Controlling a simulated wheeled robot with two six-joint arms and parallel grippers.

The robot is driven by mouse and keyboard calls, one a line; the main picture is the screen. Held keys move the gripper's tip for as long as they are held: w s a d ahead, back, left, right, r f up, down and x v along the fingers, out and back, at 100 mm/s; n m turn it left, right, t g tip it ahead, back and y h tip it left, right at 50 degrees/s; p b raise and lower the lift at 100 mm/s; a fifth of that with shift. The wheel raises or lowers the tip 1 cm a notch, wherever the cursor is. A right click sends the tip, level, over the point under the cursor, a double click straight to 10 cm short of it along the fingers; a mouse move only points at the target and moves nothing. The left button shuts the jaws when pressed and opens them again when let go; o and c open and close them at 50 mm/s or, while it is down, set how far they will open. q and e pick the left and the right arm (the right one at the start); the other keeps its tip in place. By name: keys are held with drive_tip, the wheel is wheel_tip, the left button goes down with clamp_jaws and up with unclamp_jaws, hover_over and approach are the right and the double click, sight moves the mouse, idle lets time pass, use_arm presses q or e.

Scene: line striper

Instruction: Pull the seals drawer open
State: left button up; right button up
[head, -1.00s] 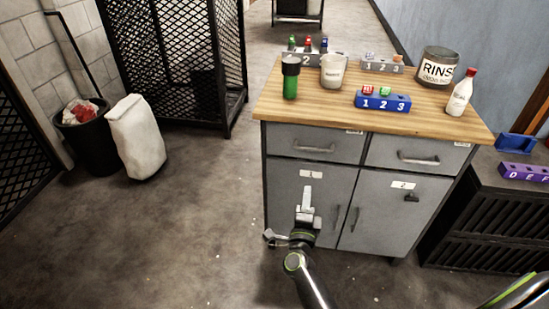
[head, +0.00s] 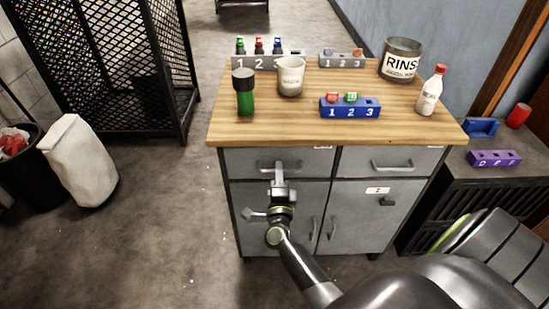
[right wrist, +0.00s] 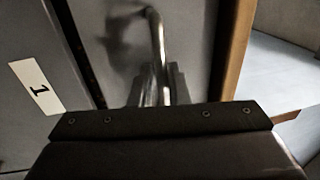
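The grey cabinet has two shut top drawers, left (head: 245,163) and right (head: 405,158); their small labels are too small to read, so I cannot tell which is the seals drawer. My right gripper (head: 279,166) is at the left drawer's bar handle (head: 296,163). In the right wrist view the metal handle (right wrist: 157,35) runs down between the two fingertips (right wrist: 163,85), which sit close on both sides of it; the gripper looks shut on it. The drawer front shows flush with the cabinet. My left gripper is not in view.
The wooden top (head: 300,132) holds a green bottle (head: 245,92), a white cup (head: 290,76), a blue block (head: 349,107), a tin (head: 401,60) and a white bottle (head: 431,91).

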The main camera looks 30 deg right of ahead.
drive_tip(key=shift+w+d+r, duration=0.1)
drive_tip(key=shift+w+d, duration=0.15)
drive_tip(key=shift+w, duration=0.05)
clamp_jaws()
drive_tip(key=shift+s, duration=0.1)
